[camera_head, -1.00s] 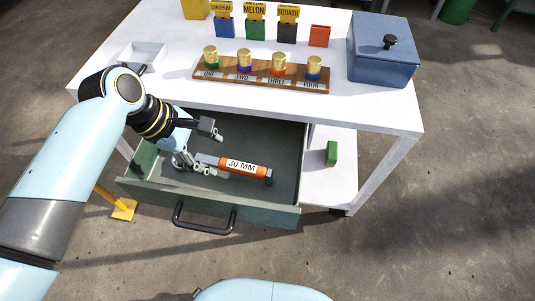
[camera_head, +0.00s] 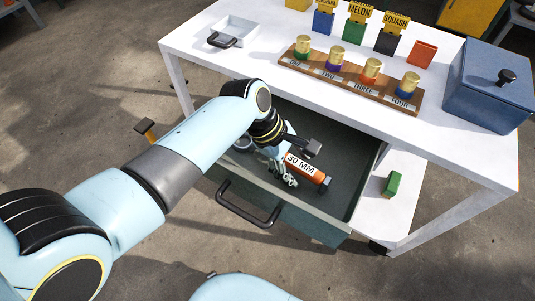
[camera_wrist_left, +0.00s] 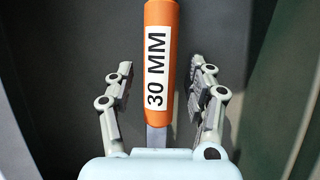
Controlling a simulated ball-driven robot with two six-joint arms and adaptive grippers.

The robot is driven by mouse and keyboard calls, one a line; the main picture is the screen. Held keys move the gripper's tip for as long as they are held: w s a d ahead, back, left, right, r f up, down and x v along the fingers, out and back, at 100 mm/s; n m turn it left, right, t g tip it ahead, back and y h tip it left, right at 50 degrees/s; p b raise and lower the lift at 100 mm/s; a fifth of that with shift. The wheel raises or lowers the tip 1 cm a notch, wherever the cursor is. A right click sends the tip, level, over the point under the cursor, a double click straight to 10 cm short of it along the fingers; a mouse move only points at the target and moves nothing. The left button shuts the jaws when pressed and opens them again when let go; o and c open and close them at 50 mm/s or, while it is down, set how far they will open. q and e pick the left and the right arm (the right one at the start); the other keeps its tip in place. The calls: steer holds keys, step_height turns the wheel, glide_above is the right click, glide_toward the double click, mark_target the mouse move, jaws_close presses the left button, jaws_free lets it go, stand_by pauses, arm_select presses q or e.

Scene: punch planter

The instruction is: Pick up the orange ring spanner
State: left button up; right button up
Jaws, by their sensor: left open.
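The orange ring spanner (camera_head: 304,166), labelled "30 MM", lies in the open green drawer. In the left wrist view its orange handle (camera_wrist_left: 161,25) runs up the middle, with a grey metal shank below it; its lower end is hidden behind my gripper's body. My left gripper (camera_head: 301,164) is at the spanner in the drawer. In the left wrist view its two open fingers (camera_wrist_left: 160,75) stand one on each side of the handle, with a visible gap on both sides. My right gripper does not show.
The drawer's front with its black handle (camera_head: 247,204) lies on the near side of my left gripper. The white table (camera_head: 220,75) overhangs the drawer's back. On it stand a wooden rack (camera_head: 345,88) with several gold-topped pieces and a blue lidded box (camera_head: 489,88).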

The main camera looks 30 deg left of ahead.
arm_select(q)
jaws_close()
steer(key=shift+r, duration=0.2)
stand_by(0.3)
